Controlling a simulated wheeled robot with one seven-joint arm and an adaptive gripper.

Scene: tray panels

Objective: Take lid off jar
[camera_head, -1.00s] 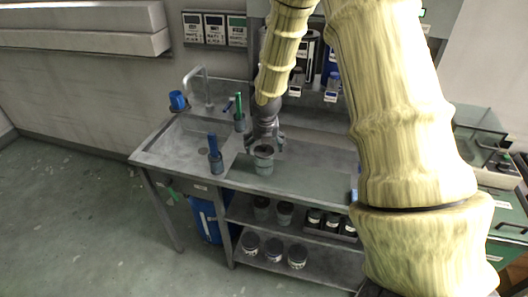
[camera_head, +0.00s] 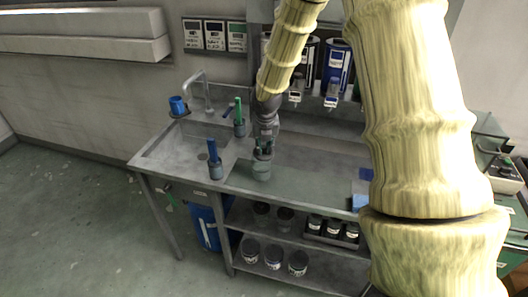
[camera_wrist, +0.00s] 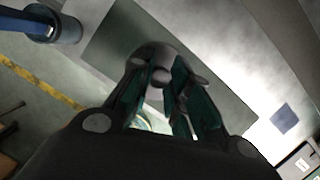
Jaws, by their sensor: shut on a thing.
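The jar (camera_head: 261,171) stands upright on the metal bench, right of the sink, and looks pale grey-green. My gripper (camera_head: 263,152) points down at its top from above. In the wrist view, a grey rounded lid with a small knob (camera_wrist: 160,76) lies between the two dark green fingers of my gripper (camera_wrist: 163,92), which are shut on it. A pale curved edge shows below the lid between the fingers. The fingers hide much of the jar's top, and I cannot tell whether there is a gap between lid and jar.
A holder with a blue-handled brush (camera_head: 215,160) stands left of the jar, and a green-handled one (camera_head: 239,118) behind it. The sink (camera_head: 190,140) and faucet (camera_head: 205,92) are at the left. A blue item (camera_head: 362,202) lies at the right. Several jars (camera_head: 273,257) stand on lower shelves.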

